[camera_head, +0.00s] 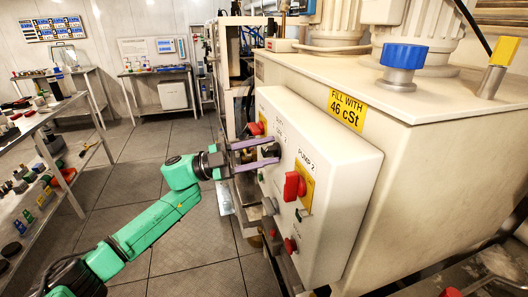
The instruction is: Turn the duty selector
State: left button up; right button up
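A white control box (338,150) is on the side of a large cream tank. A black selector knob (270,150) is on its front, beside a partly hidden label. I take it for the duty selector. My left gripper (275,149) comes in from the left with its two purple fingers apart, one above and one below the black knob. The knob sits between the fingertips; I cannot tell whether they touch it. My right gripper is not in view.
A red switch (294,186) on a yellow plate, marked PUMP 2, sticks out just right of the gripper. Another red switch (257,127) is behind the fingers. A red button (290,245) is lower. Cluttered benches (38,118) stand left; the floor between is clear.

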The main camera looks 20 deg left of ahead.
pick_arm(q)
jog(key=b+v, duration=0.4)
jog(key=v, duration=1)
jog(key=shift+a+b, duration=0.3)
jog(key=shift+b, duration=0.1)
jog(key=shift+s+f, duration=0.1)
jog(key=shift+f, duration=0.05)
